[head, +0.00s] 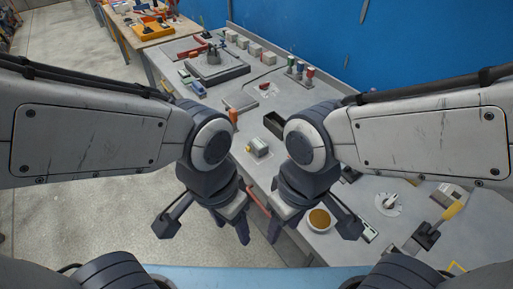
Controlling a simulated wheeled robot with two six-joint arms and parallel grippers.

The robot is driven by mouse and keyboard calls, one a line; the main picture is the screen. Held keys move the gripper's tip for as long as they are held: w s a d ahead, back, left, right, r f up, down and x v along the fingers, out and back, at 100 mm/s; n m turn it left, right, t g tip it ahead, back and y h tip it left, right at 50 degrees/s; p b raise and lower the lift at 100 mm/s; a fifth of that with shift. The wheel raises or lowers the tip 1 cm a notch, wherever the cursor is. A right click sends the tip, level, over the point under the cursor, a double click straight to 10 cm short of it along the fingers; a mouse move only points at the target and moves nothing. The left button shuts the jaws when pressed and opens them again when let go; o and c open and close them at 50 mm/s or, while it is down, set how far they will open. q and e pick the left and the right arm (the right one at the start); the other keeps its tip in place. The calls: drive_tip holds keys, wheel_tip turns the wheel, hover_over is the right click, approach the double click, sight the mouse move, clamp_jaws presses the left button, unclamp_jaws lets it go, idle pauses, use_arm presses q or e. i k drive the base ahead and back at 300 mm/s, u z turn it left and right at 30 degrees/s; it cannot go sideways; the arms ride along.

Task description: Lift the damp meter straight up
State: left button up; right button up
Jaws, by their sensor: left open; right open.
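I cannot tell for sure which thing is the damp meter. A small grey-green boxy device (258,146) with yellow at its side sits on the grey bench, seen between my two arms, and may be it. A pale boxy device (448,194) lies at the right of the bench. My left gripper (243,232) points down near the bench's front edge, open, with nothing seen in it. My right gripper (273,233) hangs close beside it, also open and with nothing seen in it. Both are apart from these devices, and the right arm hides part of the bench.
A bowl of brown stuff (319,219) stands right of my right gripper. A red bar (257,199) runs along the bench's front edge. A dark open box (274,124), coloured bottles (300,70) and a dark fixture (213,65) stand further back. A blue wall (410,45) rises behind.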

sight(260, 147)
drive_tip(key=u, duration=0.1)
drive_tip(key=k, duration=0.45)
drive_tip(key=u, duration=1.4)
drive_tip(key=i, duration=0.7)
drive_tip(key=z, duration=0.85)
drive_tip(key=i, duration=0.65)
drive_tip(key=z, duration=0.7)
